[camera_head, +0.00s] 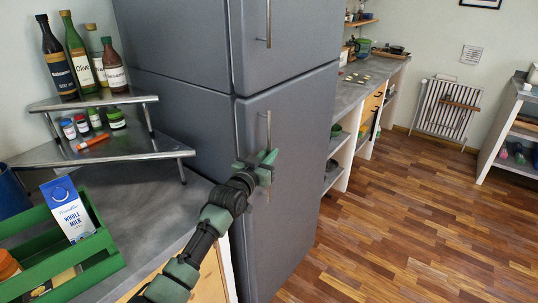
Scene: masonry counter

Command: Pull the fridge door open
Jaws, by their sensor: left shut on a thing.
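The grey fridge (180,40) stands in the middle of the view, with an upper door (300,40) and a taller lower door (295,200). Both doors look closed, flush with the body. The upper door has a vertical bar handle (269,22). The lower door has a similar vertical handle (268,128) near its left edge. My left gripper (266,168) is at the lower handle, with its green fingers shut around the bar. The lower part of the handle is partly hidden by the gripper. My right gripper is not in view.
A counter (165,205) on the left holds a green crate (105,250) with a milk carton (68,208), and a metal rack (150,150) with several bottles and jars. Open wooden floor (420,220) lies right of the fridge. Shelving (350,140) stands beyond it.

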